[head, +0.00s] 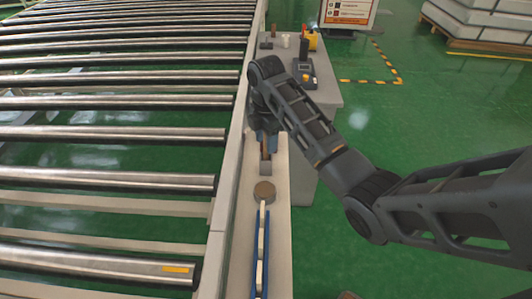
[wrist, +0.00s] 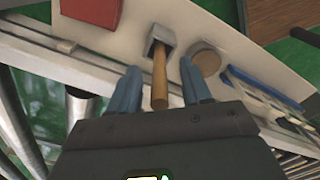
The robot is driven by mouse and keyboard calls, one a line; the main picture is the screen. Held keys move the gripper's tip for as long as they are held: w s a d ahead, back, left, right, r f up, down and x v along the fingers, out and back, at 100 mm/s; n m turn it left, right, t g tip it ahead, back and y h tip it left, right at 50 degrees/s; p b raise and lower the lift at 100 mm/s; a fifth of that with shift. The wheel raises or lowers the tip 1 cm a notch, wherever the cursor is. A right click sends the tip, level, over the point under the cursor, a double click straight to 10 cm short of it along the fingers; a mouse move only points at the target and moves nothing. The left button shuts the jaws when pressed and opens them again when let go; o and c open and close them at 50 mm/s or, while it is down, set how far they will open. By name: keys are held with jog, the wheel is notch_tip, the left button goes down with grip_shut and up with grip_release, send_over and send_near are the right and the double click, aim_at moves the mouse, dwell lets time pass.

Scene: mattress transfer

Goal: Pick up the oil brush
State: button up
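The oil brush shows as a brown wooden handle (wrist: 160,82) in the wrist view, its far end at a small grey square block or holder (wrist: 161,43). Its brush end is not visible. My gripper (wrist: 159,70) is open, with one blue finger on each side of the handle and visible gaps between them. In the head view, my gripper (head: 266,140) points down over the narrow pale table (head: 278,215), just behind the grey block (head: 266,168). The handle is partly hidden there by my gripper.
A round brown object (head: 264,192) and a blue rack (head: 260,250) with white pieces lie nearer on the table. The roller conveyor (head: 110,135) borders its left side. A red object (wrist: 92,12) is near the brush. Green floor lies right.

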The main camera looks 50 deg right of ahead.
grip_shut()
dwell(0.4)
